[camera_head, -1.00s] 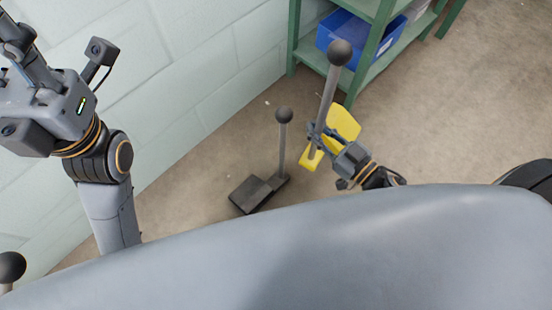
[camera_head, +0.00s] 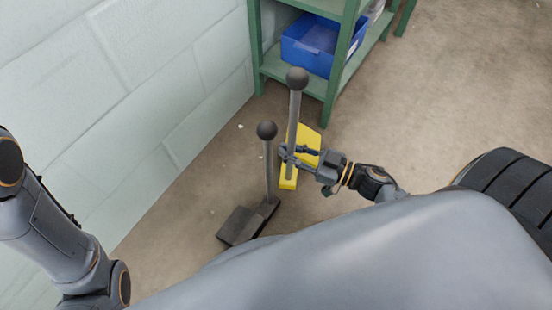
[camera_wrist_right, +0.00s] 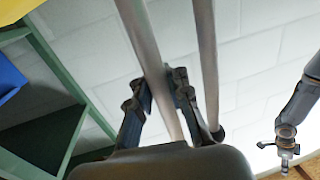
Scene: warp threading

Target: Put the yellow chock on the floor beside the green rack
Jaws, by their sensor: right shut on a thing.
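The yellow chock (camera_head: 303,139) has a grey upright handle with a dark ball (camera_head: 297,78) on top. It is in front of the green rack (camera_head: 332,98), near its front legs; I cannot tell whether it touches the floor. My right gripper (camera_head: 289,155) is shut on the handle, low down near the chock. In the right wrist view my right gripper (camera_wrist_right: 162,88) has its fingers on either side of a grey handle (camera_wrist_right: 150,45). My left arm shows at the lower left of the head view, its gripper out of frame. A small gripper (camera_wrist_right: 288,152), apparently my left, shows in the wrist view.
A black chock (camera_head: 240,222) with its own ball-topped handle stands on the floor left of the yellow one, close by. A pale block wall (camera_head: 120,110) runs along the left. A blue bin (camera_head: 312,45) sits on the rack. Floor right of the rack is clear.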

